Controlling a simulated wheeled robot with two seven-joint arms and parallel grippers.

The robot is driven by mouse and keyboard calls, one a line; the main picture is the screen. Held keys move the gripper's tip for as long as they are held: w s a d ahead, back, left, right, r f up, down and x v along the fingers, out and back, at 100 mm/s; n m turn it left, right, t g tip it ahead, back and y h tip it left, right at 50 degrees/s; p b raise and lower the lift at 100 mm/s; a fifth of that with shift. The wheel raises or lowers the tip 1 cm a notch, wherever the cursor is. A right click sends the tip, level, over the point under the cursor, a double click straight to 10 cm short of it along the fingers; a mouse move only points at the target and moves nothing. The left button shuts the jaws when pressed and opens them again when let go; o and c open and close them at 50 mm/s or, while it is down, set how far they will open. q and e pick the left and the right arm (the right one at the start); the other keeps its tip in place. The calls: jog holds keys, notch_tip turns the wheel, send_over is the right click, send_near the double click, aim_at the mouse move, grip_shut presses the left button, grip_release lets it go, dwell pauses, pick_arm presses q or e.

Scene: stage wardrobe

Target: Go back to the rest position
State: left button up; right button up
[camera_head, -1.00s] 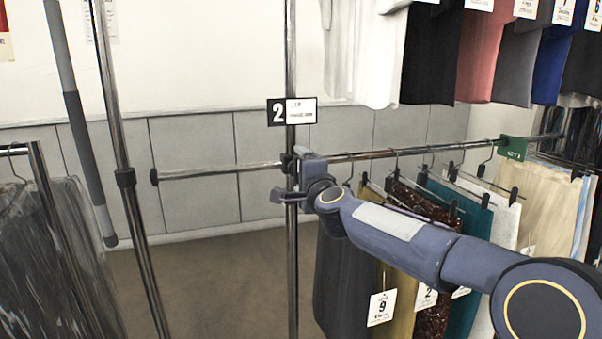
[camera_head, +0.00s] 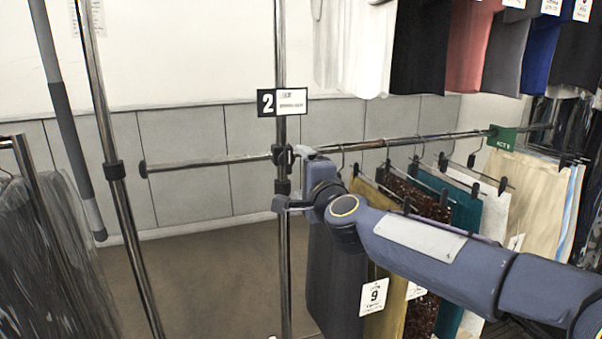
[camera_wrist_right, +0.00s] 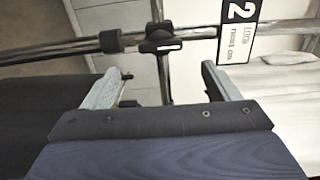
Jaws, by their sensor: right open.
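My right gripper (camera_head: 292,180) is in front of the upright post of the clothes rack, by the clamp where the horizontal rail (camera_head: 220,160) crosses it. In the right wrist view my right gripper (camera_wrist_right: 165,85) has its two fingers wide apart with nothing held between them. The post and the clamp (camera_wrist_right: 160,40) show beyond the fingers; I cannot tell whether anything touches. My left gripper is not in view.
Hanging trousers and skirts, including a dark garment (camera_head: 335,270), are close to my right arm. A sign with a 2 (camera_head: 282,102) is on the post. Shirts (camera_head: 470,45) hang above. Bagged garments (camera_head: 45,250) hang at left. Floor at centre left (camera_head: 200,280) is clear.

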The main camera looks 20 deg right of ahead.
jog(key=s+f+n+g+y, duration=0.1)
jog(key=s+f+n+g, duration=0.35)
jog(key=s+f, duration=0.55)
jog(key=s+f+n+g+y, duration=0.1)
jog(key=s+f+n+g, duration=0.2)
jog(key=s+f+n, duration=0.7)
jog(key=s+f+n+g+y, duration=0.1)
jog(key=s+f+g, duration=0.35)
jog(key=s, duration=1.05)
notch_tip(320, 180, up, 16)
jog(key=s+p, duration=0.1)
jog(key=p, duration=1.6)
jog(key=shift+f+n+p, duration=0.15)
jog(key=shift+n+p, duration=0.2)
